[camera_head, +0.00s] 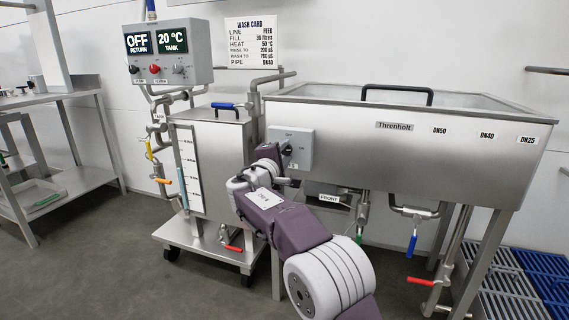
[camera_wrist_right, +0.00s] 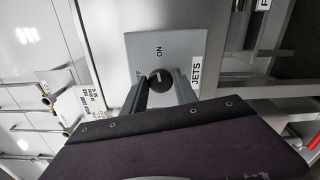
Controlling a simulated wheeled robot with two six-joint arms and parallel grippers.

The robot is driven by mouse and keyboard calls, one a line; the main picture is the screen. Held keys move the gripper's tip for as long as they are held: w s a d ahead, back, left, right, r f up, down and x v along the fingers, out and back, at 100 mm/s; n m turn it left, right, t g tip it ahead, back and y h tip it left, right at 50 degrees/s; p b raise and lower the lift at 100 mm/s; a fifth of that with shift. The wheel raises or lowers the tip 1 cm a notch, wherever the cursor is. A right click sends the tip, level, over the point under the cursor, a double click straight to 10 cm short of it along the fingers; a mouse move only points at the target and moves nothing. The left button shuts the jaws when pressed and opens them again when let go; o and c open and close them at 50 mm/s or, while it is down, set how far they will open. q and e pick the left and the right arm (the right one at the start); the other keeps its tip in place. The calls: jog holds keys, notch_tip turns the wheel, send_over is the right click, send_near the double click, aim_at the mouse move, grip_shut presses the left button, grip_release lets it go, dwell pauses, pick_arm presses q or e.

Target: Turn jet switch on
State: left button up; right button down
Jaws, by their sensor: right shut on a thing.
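The jet switch is a round black knob (camera_wrist_right: 161,80) on a grey box (camera_head: 303,146) fixed to the front of the Threnholt tank. The wrist view shows a JETS label (camera_wrist_right: 196,71) beside the box, an ON mark above the knob and a partly hidden OFF mark to its left. My right gripper (camera_wrist_right: 162,91) is shut on the knob, one finger on each side. In the head view my right gripper (camera_head: 281,151) is at the box and hides part of the knob. I cannot tell surely which mark the knob's pointer faces. My left gripper is not in view.
The Threnholt tank (camera_head: 400,147) stands on legs, with pipes and a blue valve handle (camera_head: 412,245) below. A smaller steel tank (camera_head: 215,165) on a cart stands to the left. A control box (camera_head: 168,52) above it reads OFF RETURN and 20 °C TANK.

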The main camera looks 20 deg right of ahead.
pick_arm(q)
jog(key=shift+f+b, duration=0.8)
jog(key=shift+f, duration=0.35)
pick_arm(e)
jog(key=shift+f+m, duration=0.2)
jog(key=shift+m, duration=0.9)
jog(key=shift+r, duration=0.1)
jog(key=c, duration=1)
grip_release()
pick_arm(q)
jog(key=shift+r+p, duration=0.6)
pick_arm(e)
jog(key=v, duration=0.9)
